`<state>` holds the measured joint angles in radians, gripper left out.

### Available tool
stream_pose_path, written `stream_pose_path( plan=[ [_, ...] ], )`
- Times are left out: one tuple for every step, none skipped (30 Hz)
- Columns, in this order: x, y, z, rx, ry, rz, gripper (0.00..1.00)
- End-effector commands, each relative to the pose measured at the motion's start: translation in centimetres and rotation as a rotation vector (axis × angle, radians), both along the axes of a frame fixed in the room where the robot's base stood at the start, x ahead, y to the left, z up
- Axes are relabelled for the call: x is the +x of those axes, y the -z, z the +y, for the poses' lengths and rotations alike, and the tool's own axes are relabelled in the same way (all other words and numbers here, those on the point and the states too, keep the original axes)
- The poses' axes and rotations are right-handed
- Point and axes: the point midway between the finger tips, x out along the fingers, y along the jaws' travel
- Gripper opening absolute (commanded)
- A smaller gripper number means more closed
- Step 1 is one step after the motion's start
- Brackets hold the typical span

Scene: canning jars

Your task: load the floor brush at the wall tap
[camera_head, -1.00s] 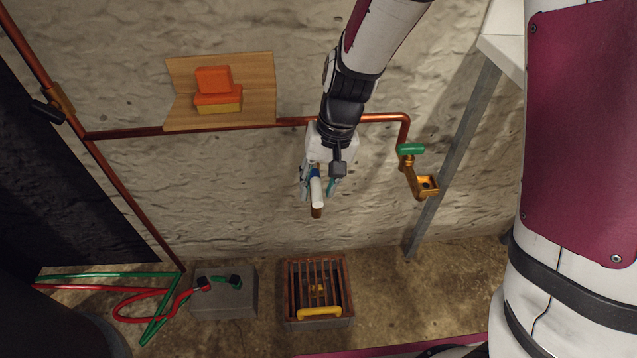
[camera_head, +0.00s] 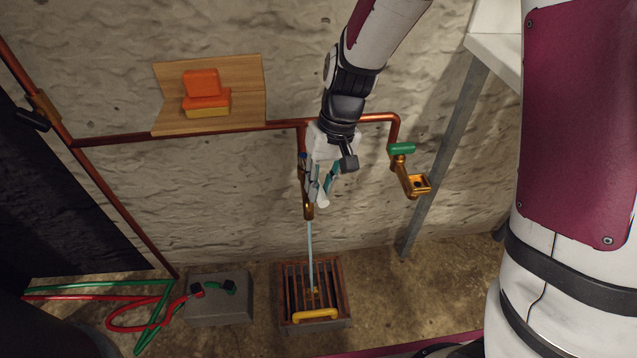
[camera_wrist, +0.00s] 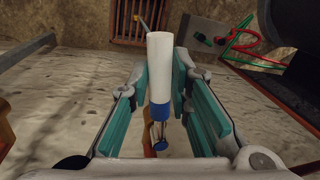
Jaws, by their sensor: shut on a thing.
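My gripper (camera_head: 324,186) is at the wall tap (camera_head: 308,212), which hangs on a copper pipe. In the wrist view my gripper (camera_wrist: 163,85) is shut on a white cylinder (camera_wrist: 160,65) with a blue collar. The cylinder also shows at the fingertips (camera_head: 323,199) in the head view. I see no bristles on it and cannot tell whether it is the floor brush. A thin water stream (camera_head: 310,250) runs from the tap down to the barred floor grate (camera_head: 337,292). My gripper hides part of the tap.
A second brass tap with a green handle (camera_head: 402,148) is to the right. A wooden shelf (camera_head: 245,75) holds orange and yellow blocks. A grey block (camera_head: 222,308) with red and green hoses is left of the grate. A grey post (camera_head: 441,165) stands right.

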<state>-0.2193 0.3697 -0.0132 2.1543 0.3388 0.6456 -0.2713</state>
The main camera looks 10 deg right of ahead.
Motion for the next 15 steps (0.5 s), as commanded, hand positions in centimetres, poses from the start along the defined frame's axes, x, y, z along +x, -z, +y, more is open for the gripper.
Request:
stream_pose_path(
  plan=[
    [0.03, 0.00, 0.01, 0.000, 0.000, -0.001, 0.21],
    [0.03, 0.00, 0.01, 0.000, 0.000, -0.001, 0.27],
    [0.03, 0.00, 0.01, 0.000, 0.001, -0.001, 0.36],
    [0.03, 0.00, 0.02, 0.000, 0.001, -0.001, 0.39],
    [0.03, 0.00, 0.02, 0.000, 0.001, -0.001, 0.39],
    [0.03, 0.00, 0.02, 0.000, 0.001, -0.001, 0.39],
    [0.03, -0.01, 0.01, 0.000, 0.001, -0.001, 0.39],
    [0.03, 0.00, 0.02, 0.000, 0.001, -0.001, 0.39],
    [0.03, 0.00, 0.02, 0.000, 0.001, -0.001, 0.39],
    [0.02, -0.01, 0.01, 0.000, 0.001, -0.001, 0.39],
    [0.02, -0.01, 0.01, 0.000, 0.001, -0.001, 0.39],
    [0.03, -0.04, 0.01, 0.000, 0.001, -0.001, 0.39],
    [0.04, -0.10, 0.00, 0.000, 0.001, -0.002, 0.39],
    [0.06, -0.22, -0.01, 0.000, 0.001, -0.002, 0.39],
    [0.11, -0.47, -0.05, 0.001, 0.002, -0.004, 0.39]
  ],
)
